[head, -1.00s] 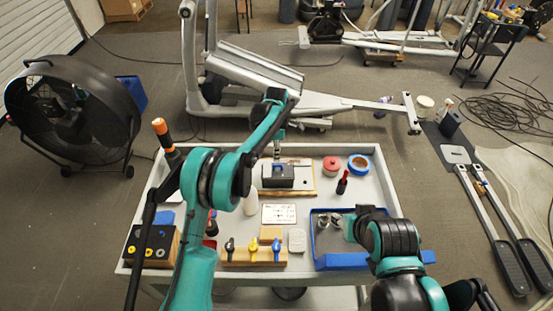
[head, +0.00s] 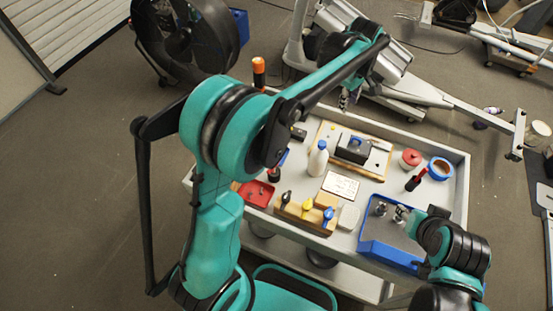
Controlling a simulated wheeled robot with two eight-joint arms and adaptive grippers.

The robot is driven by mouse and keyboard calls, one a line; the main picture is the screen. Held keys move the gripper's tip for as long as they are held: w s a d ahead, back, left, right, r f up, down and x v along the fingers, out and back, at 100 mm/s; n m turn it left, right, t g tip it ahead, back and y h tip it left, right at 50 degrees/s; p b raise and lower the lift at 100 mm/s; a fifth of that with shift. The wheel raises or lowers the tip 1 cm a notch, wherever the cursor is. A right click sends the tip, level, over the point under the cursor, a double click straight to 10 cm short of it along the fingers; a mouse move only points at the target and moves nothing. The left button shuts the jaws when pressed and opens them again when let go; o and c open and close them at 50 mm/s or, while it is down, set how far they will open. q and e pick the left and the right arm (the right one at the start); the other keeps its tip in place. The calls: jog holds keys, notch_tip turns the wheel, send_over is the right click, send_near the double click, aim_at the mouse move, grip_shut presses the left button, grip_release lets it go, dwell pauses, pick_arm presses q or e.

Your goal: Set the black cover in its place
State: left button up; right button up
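My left gripper (head: 344,98) hangs above and behind the board, apart from the black piece. It is small and dark here, so I cannot tell whether its fingers are open. My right arm reaches in at the lower right, beside the blue tray (head: 372,247). Its fingertips cannot be made out from the metal parts there.
The cart also holds a white bottle (head: 318,159), a red round container (head: 411,158), a blue tape roll (head: 440,168), a red tray (head: 256,193) and a wooden block with coloured-handled tools (head: 305,215). An exercise machine (head: 430,95) stands behind the cart.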

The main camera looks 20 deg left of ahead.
pick_arm(q)
jog(key=s+a+r+m+t, duration=0.1)
jog(key=s+a+r+m, duration=0.2)
jog(key=s, duration=0.4)
jog(key=s+a+r+m+t, duration=0.1)
jog(key=s+a+r+m, duration=0.2)
jog(key=s, duration=0.4)
jog(key=s+a+f+m+t, duration=0.1)
jog(key=s+a+f+m, duration=0.1)
jog(key=s, duration=0.5)
jog(key=s+a+f+m+t, duration=0.2)
jog(key=s+a+f+m, duration=0.1)
jog(key=s+f+m, duration=0.2)
jog(key=shift+s+a, duration=0.2)
jog(key=shift+s, duration=1)
